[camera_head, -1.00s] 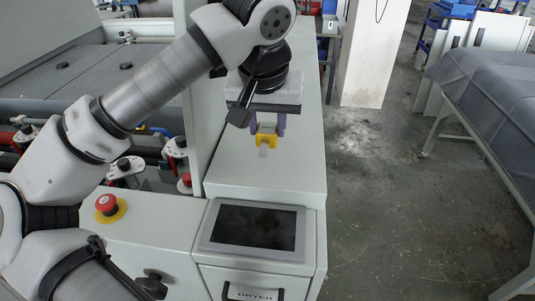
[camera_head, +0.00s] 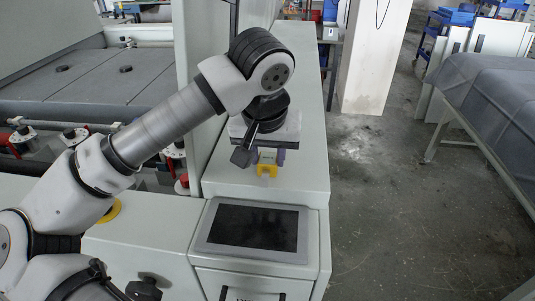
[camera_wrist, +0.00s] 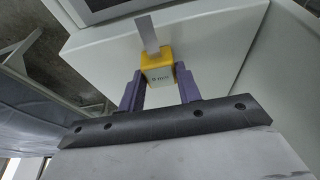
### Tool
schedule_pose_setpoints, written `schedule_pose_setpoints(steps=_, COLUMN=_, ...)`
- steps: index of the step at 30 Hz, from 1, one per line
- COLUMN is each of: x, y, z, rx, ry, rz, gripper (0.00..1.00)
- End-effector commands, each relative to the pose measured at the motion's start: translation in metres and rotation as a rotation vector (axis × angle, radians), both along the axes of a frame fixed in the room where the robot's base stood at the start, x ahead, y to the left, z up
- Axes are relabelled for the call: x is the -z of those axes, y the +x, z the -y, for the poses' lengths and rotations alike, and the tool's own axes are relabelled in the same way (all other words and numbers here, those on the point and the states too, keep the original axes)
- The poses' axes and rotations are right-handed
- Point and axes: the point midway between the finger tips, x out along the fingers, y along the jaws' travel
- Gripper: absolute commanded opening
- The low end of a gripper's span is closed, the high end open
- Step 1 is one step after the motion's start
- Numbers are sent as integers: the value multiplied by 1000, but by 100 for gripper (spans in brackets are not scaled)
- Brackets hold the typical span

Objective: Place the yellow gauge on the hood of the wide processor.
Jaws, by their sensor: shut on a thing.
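The yellow gauge (camera_head: 267,170) is a small block with a grey front face and a thin flat metal strip. In the wrist view the gauge (camera_wrist: 157,66) sits between the two purple fingers of my gripper (camera_wrist: 160,82), which is shut on it. In the head view my gripper (camera_head: 268,157) points down over the pale top of the wide processor's hood (camera_head: 300,178), behind the dark screen. The gauge is at or just above this surface; I cannot tell whether it touches.
A tilted dark touchscreen (camera_head: 254,226) stands in front of the hood's near edge. A tall pale panel (camera_head: 203,90) rises to the left. Bare concrete floor (camera_head: 385,210) lies to the right, with a grey-covered table (camera_head: 490,110) beyond.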

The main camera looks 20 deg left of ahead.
Motion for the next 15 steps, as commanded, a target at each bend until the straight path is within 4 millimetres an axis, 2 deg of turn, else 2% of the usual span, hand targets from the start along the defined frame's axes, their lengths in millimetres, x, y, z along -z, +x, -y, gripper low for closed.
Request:
schedule_pose_setpoints(steps=1, x=3, y=0, z=0, rx=0, ry=0, rz=0, gripper=6)
schedule_pose_setpoints(steps=2, x=1, y=0, z=0, rx=0, ry=0, rz=0, gripper=38)
schedule_pose_setpoints(steps=6, x=1, y=0, z=0, rx=0, ry=0, rz=0, gripper=56)
schedule_pose_setpoints(steps=15, x=0, y=0, z=0, rx=0, ry=0, rz=0, gripper=56)
